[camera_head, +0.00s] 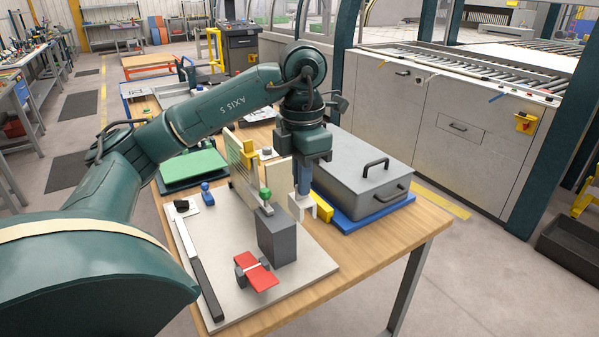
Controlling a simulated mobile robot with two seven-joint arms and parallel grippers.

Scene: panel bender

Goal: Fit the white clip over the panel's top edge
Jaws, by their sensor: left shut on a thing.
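The white clip (301,208) is an upside-down U with its legs pointing down. My left gripper (303,192) points straight down and is shut on the top of the clip. The clip is to the right of the grey block, and I cannot tell how far it is above the board. The thin upright panel (241,168) stands to the left of it, apart from the clip. A yellow clip (249,152) sits at the panel's top edge. My right gripper is not in view.
A grey block (277,236) with a green knob (265,194) stands in front of the panel. A red piece (257,275) lies on the pale board (222,243). A grey case (362,176) on a blue base is at right. The board's front right is clear.

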